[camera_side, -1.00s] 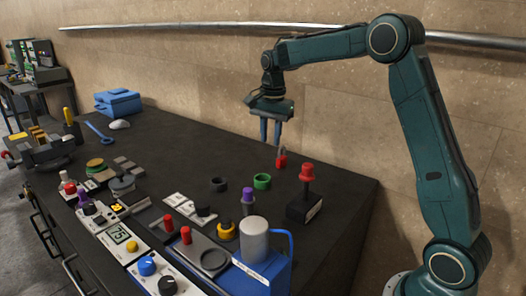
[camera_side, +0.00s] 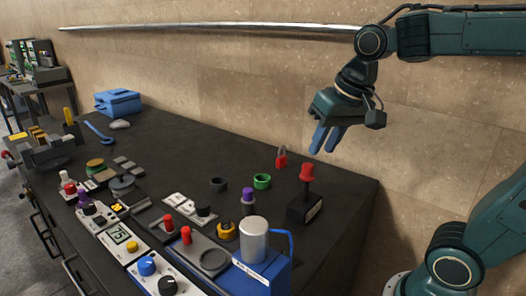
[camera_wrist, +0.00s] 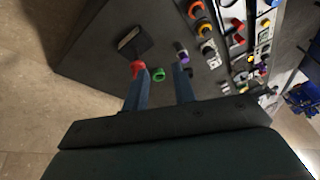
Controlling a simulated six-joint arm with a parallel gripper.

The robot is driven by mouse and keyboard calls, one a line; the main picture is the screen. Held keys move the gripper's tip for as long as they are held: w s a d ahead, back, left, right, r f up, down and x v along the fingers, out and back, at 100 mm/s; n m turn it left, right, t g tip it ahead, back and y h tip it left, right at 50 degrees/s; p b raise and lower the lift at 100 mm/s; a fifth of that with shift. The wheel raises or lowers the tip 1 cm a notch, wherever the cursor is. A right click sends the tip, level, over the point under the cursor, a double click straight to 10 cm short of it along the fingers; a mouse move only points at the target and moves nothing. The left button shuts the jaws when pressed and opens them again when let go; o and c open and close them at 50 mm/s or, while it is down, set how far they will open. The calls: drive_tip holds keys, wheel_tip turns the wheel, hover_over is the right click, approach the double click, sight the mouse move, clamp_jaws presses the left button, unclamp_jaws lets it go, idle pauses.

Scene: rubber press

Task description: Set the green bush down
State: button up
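The green bush (camera_side: 262,181) is a short ring resting on the dark bench top, beside a dark ring (camera_side: 218,184). It also shows in the wrist view (camera_wrist: 159,74), between my fingers in the picture but well beyond them. My gripper (camera_side: 327,150) is raised above the bench's right rear edge, to the right of the green bush and clear of it. Its two blue fingers are apart with nothing between them; they also show in the wrist view (camera_wrist: 160,90).
A red-topped post on a black block (camera_side: 304,209) stands right of the bush. A red padlock (camera_side: 281,157) lies behind it, and a purple-topped post (camera_side: 248,199) stands in front. A blue press with a grey cylinder (camera_side: 262,265) is at the front. The rear bench top is mostly clear.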

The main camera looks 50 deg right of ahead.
drive_tip(key=s+a+f+n+t, duration=0.1)
drive_tip(key=s+a+f+n, duration=0.1)
drive_tip(key=s+n, duration=0.3)
drive_tip(key=s+f, duration=0.1)
drive_tip(key=s, duration=0.3)
drive_tip(key=shift+s+a+f+t, duration=0.2)
drive_tip(key=shift+f+t, duration=0.1)
drive_tip(key=shift+f, duration=0.1)
